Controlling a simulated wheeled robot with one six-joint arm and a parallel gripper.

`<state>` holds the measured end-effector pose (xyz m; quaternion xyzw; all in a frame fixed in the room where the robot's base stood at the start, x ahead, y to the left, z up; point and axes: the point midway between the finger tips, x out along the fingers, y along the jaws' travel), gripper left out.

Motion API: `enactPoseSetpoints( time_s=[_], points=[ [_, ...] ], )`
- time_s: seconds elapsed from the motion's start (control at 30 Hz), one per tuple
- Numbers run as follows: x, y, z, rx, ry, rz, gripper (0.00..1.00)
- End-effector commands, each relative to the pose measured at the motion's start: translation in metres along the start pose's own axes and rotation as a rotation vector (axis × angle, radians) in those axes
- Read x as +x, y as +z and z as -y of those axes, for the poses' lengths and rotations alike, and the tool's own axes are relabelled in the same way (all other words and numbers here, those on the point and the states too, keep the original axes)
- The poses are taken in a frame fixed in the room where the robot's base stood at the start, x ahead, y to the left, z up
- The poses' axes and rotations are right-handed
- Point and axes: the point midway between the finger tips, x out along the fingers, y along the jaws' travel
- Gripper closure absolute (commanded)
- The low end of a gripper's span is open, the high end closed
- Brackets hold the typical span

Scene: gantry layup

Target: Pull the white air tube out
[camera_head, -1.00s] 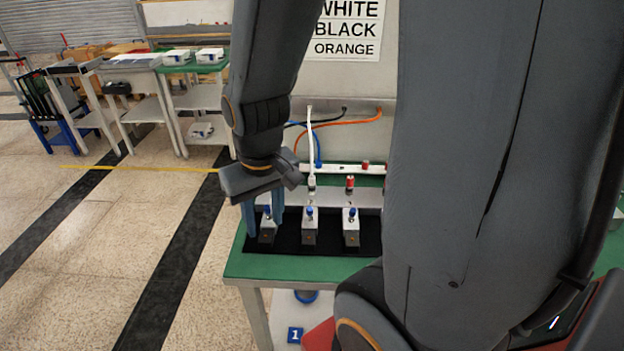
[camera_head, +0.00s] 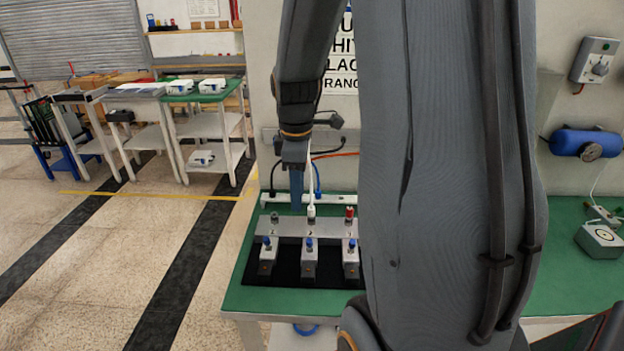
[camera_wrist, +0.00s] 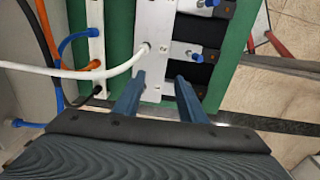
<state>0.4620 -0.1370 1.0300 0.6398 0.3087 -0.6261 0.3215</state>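The white air tube (camera_head: 310,170) hangs down from the wall panel to a fitting on the grey bar (camera_head: 290,226). In the wrist view the white tube (camera_wrist: 95,72) curves in from the left and its end meets the bar (camera_wrist: 155,25). My gripper (camera_head: 297,207) is just left of the tube in the head view. In the wrist view my gripper (camera_wrist: 158,78) has its two blue fingers apart, with nothing between them; the tube's end is just beyond the fingertips. Whether the tube is level with the fingers is unclear.
Blocks with blue knobs (camera_head: 309,262) stand on a black mat in front of the bar. A red fitting (camera_head: 349,213) is to the right. Blue (camera_head: 317,180) and orange (camera_head: 335,155) tubes run close behind. The green bench top (camera_head: 250,300) is clear at the front.

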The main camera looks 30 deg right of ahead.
Motion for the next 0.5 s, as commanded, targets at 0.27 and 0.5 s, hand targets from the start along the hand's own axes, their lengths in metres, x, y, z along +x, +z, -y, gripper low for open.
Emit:
enactPoseSetpoints(
  time_s=[0.27, 0.5],
  points=[
    [-0.007, 0.029, -0.038, -0.244, -0.025, 0.006, 0.63],
    [0.009, 0.031, -0.038, -0.267, -0.031, 0.006, 0.63]
  ],
)
